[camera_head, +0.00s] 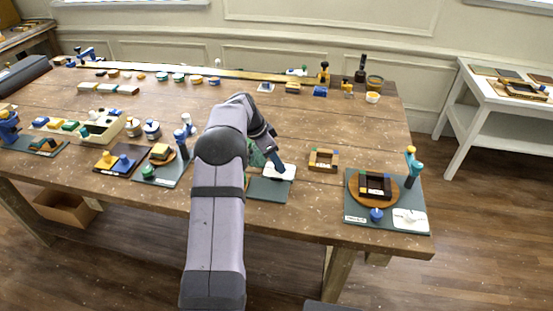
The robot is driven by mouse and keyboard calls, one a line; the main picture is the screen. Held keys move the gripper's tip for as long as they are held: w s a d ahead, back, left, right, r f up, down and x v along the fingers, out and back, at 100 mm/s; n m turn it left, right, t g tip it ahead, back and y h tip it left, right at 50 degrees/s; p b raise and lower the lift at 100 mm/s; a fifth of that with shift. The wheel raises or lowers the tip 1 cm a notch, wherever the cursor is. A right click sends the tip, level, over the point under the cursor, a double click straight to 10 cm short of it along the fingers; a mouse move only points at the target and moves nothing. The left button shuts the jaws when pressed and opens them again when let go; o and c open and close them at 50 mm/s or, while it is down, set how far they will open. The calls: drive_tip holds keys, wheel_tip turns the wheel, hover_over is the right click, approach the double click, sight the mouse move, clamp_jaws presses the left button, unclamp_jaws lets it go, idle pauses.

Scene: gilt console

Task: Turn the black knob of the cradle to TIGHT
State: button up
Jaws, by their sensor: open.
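My arm reaches over the front middle of the wooden table. My gripper (279,168) is small and partly hidden by the arm; it is open, low over a white plate (285,176) at the back of a dark green board (268,189). A green part (257,157) shows beside the arm. I cannot make out the black knob or any TIGHT marking, and cannot tell for sure which fixture is the cradle. The arm may hide part of that fixture.
A wooden frame (323,160) lies right of my gripper. Boards with small fixtures stand left. A long brass strip (240,75) lies behind.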

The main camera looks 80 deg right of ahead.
drive_tip(key=shift+s+d+f, duration=0.1)
drive_tip(key=shift+s+f, duration=0.1)
drive_tip(key=shift+f, duration=0.4)
drive_tip(key=c, duration=1)
drive_tip(key=shift+d+m+y+b, duration=0.1)
drive_tip(key=shift+m+y+b, duration=0.2)
drive_tip(key=shift+m, duration=0.4)
drive_tip(key=shift+c, duration=0.2)
drive_tip(key=o, duration=1)
drive_tip(key=shift+o, duration=0.2)
drive_tip(key=shift+w+r, duration=0.1)
drive_tip(key=shift+r, duration=0.05)
drive_tip(key=b+v, duration=0.2)
drive_tip(key=v, duration=0.5)
drive_tip(key=shift+b, duration=0.3)
